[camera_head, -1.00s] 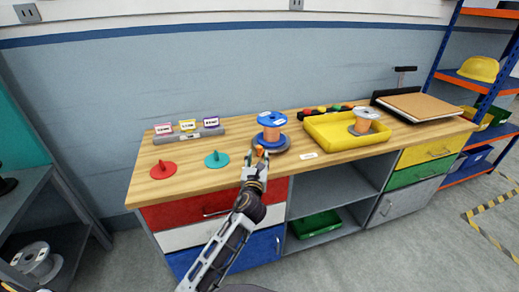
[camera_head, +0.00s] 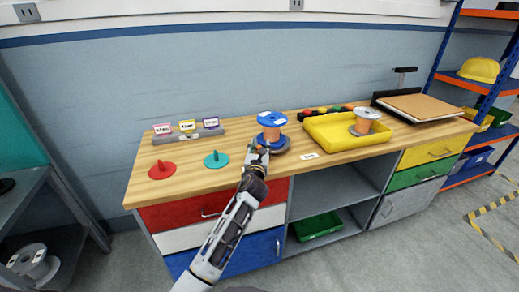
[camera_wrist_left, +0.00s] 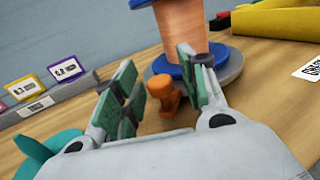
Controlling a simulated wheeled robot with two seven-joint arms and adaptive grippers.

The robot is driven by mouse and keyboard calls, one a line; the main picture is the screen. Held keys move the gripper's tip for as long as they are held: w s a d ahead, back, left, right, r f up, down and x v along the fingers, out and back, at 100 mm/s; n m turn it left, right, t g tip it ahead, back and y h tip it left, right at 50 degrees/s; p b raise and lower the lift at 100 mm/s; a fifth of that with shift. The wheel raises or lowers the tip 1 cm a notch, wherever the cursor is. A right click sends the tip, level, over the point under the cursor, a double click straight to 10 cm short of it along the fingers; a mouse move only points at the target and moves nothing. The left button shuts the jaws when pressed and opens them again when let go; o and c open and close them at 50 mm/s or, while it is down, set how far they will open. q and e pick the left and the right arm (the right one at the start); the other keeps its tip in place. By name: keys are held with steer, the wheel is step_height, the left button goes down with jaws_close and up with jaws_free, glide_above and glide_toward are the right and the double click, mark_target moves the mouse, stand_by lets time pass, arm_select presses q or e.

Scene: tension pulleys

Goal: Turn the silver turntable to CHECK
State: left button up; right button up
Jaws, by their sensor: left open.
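The silver turntable (camera_head: 286,150) is a grey disc on the wooden bench, with a blue-flanged copper-coloured spool (camera_head: 271,132) standing on it. In the left wrist view the turntable's grey rim (camera_wrist_left: 237,68) shows below the spool's blue lower flange. An orange peg (camera_wrist_left: 164,93) stands at its near left side. My left gripper (camera_head: 257,154) is at the turntable's front edge; in the left wrist view its green-padded fingers (camera_wrist_left: 160,85) are open with the orange peg between them, gaps visible. A white label (camera_wrist_left: 310,68) lies right of the turntable, its text only partly readable. My right gripper is not in view.
A red disc (camera_head: 162,170) and a teal disc (camera_head: 216,160), each with an upright handle, lie to the left. Behind them is a grey holder (camera_head: 188,134) with small signs. A yellow tray (camera_head: 330,143) with another spool stands to the right.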

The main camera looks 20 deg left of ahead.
arm_select(q)
steer(key=shift+c, duration=0.4)
jaws_close()
